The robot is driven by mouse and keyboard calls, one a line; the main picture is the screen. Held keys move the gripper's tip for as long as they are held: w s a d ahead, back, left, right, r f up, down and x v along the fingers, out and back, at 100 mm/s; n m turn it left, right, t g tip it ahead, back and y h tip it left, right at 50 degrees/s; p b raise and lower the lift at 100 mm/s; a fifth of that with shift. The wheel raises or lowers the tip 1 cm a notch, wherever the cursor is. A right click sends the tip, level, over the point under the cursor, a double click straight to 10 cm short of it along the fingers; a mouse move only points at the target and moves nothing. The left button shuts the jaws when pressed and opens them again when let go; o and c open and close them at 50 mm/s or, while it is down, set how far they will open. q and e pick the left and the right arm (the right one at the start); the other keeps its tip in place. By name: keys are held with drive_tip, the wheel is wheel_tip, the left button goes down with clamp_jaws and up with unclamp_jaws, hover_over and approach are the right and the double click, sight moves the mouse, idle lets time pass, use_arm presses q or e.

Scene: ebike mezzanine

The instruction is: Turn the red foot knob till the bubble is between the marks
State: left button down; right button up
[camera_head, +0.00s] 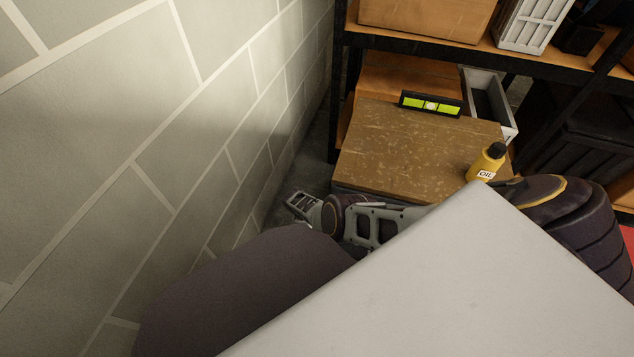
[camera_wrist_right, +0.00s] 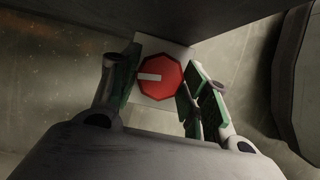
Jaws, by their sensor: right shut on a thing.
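A red octagonal foot knob (camera_wrist_right: 166,84) with a white pointer stripe toward the left shows in the right wrist view, in front of a pale square plate (camera_wrist_right: 150,45). My right gripper (camera_wrist_right: 158,78) is shut on the knob, its green-padded fingers on either side. The head view shows a black spirit level (camera_head: 452,111) with yellow-green vials on the far part of a worn wooden top (camera_head: 400,152). The knob is hidden in the head view. My left gripper is not in view.
A yellow oil bottle (camera_head: 487,162) with a black cap stands at the top's right edge. A grey open bin (camera_head: 490,100) and shelving (camera_head: 455,49) stand behind. A block wall (camera_head: 150,130) closes off the left, with a narrow floor gap beside the wooden top.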

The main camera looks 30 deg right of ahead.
idle(0.3)
drive_tip(key=o, duration=1)
drive_tip(key=shift+m, duration=0.4)
drive_tip(key=shift+m+y+b, duration=0.4)
drive_tip(key=shift+m+b, duration=0.2)
drive_tip(key=shift+m, duration=0.2)
drive_tip(key=shift+g, duration=0.3)
